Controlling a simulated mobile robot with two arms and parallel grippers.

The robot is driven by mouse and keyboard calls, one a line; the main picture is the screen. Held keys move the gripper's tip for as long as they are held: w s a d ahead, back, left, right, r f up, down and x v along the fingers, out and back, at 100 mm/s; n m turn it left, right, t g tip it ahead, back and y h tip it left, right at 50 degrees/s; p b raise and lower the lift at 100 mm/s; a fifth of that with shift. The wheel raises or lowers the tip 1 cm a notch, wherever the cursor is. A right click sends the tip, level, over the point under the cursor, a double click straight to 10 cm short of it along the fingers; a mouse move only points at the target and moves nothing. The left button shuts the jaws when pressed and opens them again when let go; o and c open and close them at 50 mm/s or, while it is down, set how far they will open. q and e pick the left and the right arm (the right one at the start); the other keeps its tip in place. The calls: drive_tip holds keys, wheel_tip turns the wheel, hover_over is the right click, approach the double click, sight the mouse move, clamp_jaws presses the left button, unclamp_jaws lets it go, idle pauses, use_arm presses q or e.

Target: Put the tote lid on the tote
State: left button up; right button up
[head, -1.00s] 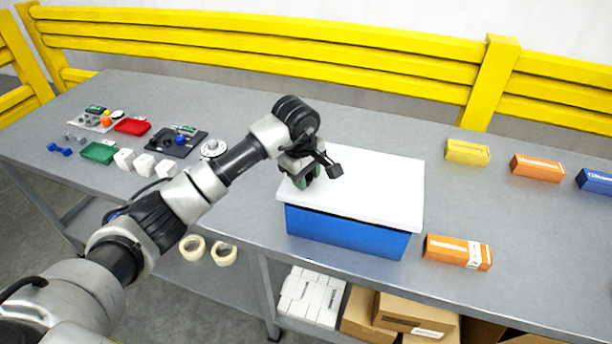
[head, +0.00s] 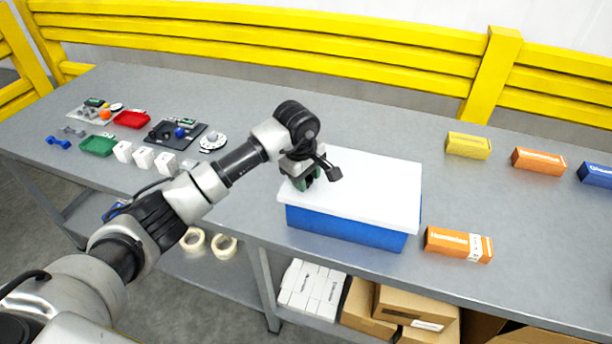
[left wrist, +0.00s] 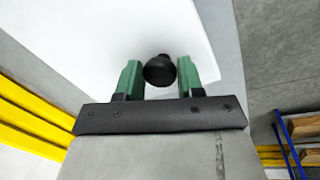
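The tote (head: 345,228) is a blue box on the grey bench. The white, flat tote lid (head: 370,190) is over its top, roughly level and lined up with it; I cannot tell whether it rests on the rim or sits just above. My left gripper (head: 306,180) is at the lid's left end. In the left wrist view, the green fingers of my left gripper (left wrist: 160,78) close on both sides of a black round knob (left wrist: 159,70), with the white lid (left wrist: 110,40) behind. The knob is hidden in the head view. My right gripper is not in view.
An orange box (head: 457,244) stands close to the tote's right. Yellow (head: 467,146), orange (head: 538,161) and blue (head: 597,175) boxes stand further right. Trays and small parts fill the bench's left. A yellow rail (head: 300,40) runs behind the bench (head: 240,115).

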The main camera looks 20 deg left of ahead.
use_arm(q)
drive_tip(key=o, duration=0.3)
drive_tip(key=shift+o, duration=0.2)
drive_tip(key=shift+r, duration=0.1)
drive_tip(key=shift+r+p, duration=0.25)
drive_tip(key=shift+p, duration=0.05)
drive_tip(key=shift+r+p, duration=0.4)
wheel_tip(320, 180, up, 12)
drive_tip(key=s+b, duration=0.1)
drive_tip(key=b, duration=0.2)
drive_tip(key=shift+s+a+f, duration=0.15)
drive_tip(key=shift+s+a, duration=0.25)
